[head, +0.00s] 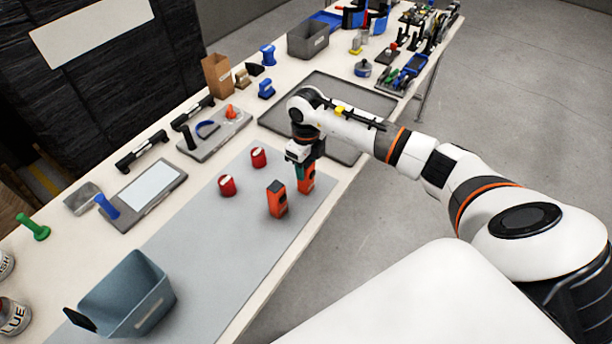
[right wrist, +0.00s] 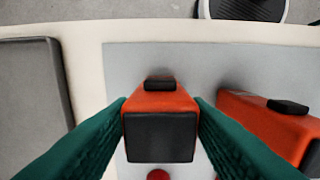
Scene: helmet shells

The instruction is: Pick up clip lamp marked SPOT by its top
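An orange clip lamp (right wrist: 160,102) with a black face and a small black top knob is between the teal fingers of my right gripper (head: 303,165). In the right wrist view the fingers lie flush against both its sides, with no gap visible. In the head view this lamp (head: 306,184) stands upright at the mat's far end, its upper part partly covered by the gripper. A second, similar orange lamp (head: 277,200) stands just beside it, and also shows in the right wrist view (right wrist: 265,122). I cannot read SPOT on either. My left gripper is out of view.
Two red pieces (head: 227,185) (head: 258,157) stand on the grey mat (head: 205,244) close by. A dark tray (head: 275,120) lies beyond the gripper. A blue-grey bin (head: 150,300) is at the near left. The mat between bin and lamps is clear.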

